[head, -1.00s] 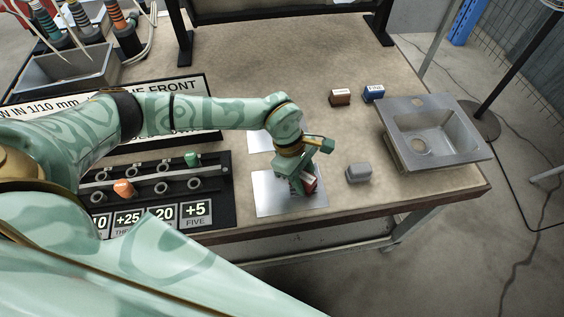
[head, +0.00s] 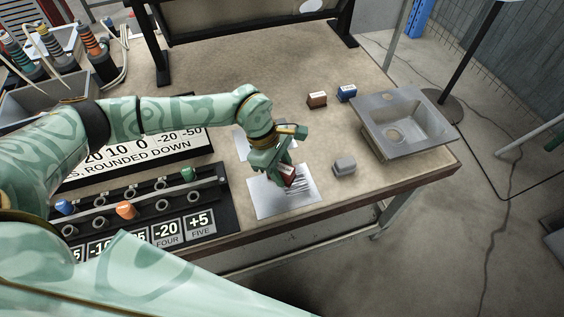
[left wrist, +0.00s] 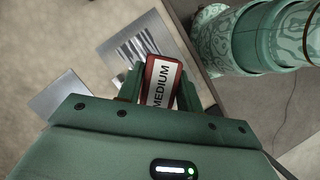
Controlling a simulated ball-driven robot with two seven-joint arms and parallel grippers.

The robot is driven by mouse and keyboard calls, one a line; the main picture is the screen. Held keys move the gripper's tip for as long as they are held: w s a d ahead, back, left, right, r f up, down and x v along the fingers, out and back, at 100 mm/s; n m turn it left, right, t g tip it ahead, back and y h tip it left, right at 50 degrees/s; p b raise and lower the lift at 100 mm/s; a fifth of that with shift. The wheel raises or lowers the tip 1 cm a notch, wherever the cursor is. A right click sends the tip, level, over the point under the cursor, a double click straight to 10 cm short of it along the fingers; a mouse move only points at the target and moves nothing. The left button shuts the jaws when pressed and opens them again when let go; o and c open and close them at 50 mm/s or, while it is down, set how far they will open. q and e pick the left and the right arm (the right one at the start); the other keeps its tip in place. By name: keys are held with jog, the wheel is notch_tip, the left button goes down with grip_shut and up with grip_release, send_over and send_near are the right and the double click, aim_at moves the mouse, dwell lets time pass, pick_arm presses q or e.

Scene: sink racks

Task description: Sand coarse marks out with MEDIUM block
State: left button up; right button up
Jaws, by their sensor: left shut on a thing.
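The red MEDIUM block (left wrist: 161,82) is between the fingers of my left gripper (left wrist: 158,88), its label facing the left wrist camera. In the head view my left gripper (head: 284,178) is shut on the block (head: 289,174), over the front metal sheet (head: 268,205). Dark streaks show on the sheet's right part beside the block; the sheet also shows in the left wrist view (left wrist: 112,52). I cannot tell whether the block touches the sheet. A brown block (head: 317,99) and the blue FINE block (head: 346,93) stand at the back. My right gripper is not in view.
A grey block (head: 344,165) lies right of the sheet. A metal sink (head: 421,139) stands at the table's right. A second sheet (head: 241,146) lies behind. A rack with numbered cards (head: 165,232) is at left. The table's front edge is close to the sheet.

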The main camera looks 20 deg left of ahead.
pick_arm(q)
jog(key=shift+r+p, duration=0.55)
jog(key=shift+r, duration=0.55)
